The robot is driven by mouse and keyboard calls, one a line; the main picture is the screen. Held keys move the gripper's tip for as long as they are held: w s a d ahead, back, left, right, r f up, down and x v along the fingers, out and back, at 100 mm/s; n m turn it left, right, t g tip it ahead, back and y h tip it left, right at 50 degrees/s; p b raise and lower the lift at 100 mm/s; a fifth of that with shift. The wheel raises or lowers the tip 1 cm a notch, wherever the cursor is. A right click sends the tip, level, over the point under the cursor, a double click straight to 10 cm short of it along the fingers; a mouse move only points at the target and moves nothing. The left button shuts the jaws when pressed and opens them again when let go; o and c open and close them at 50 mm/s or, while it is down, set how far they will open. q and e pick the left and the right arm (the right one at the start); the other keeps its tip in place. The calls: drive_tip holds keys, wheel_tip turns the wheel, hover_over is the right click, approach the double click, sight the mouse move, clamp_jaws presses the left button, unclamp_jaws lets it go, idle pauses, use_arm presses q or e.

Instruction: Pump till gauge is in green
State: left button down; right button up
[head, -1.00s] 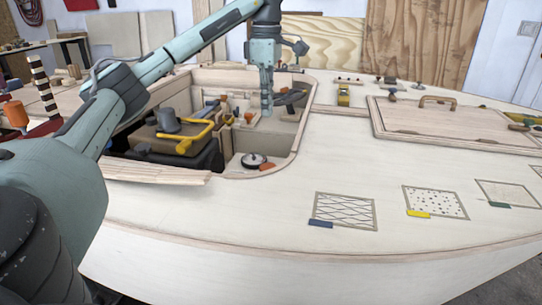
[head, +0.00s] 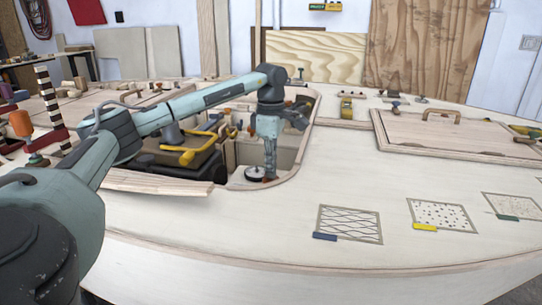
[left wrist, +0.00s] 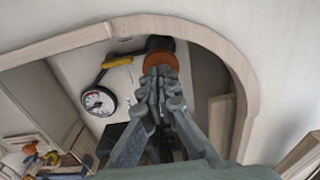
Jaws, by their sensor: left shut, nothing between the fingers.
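A round gauge (head: 256,174) with a white face and black rim sits in the open hatch well. It also shows in the left wrist view (left wrist: 99,101); its needle and any green band are too small to read. An orange-brown knob (left wrist: 160,45) stands near it by the curved hatch edge. A dark lever with a yellow part (left wrist: 117,62) lies between gauge and knob. My left gripper (head: 270,176) points down into the well beside the gauge, shut and empty. In the left wrist view its fingertips (left wrist: 161,75) overlap the knob's lower side; I cannot tell if they touch. My right gripper is out of view.
The wooden hatch rim (left wrist: 215,40) curves closely around the gripper. A yellow handle (head: 190,155) on a dark box stands left in the well. A lid (head: 450,135) with a handle lies on the right deck. The front deck is mostly clear, with patterned panels.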

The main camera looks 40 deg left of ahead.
use_arm(q)
drive_tip(key=shift+f, duration=0.15)
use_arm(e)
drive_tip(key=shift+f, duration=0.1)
use_arm(q)
drive_tip(key=shift+f, duration=0.25)
wheel_tip(320, 180, down, 3)
drive_tip(key=shift+r+b, duration=0.1)
drive_tip(key=shift+b, duration=0.5)
drive_tip(key=shift+f, duration=0.5)
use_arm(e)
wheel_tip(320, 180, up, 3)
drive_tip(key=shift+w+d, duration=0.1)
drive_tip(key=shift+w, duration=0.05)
use_arm(q)
drive_tip(key=shift+r, duration=0.1)
wheel_tip(320, 180, up, 12)
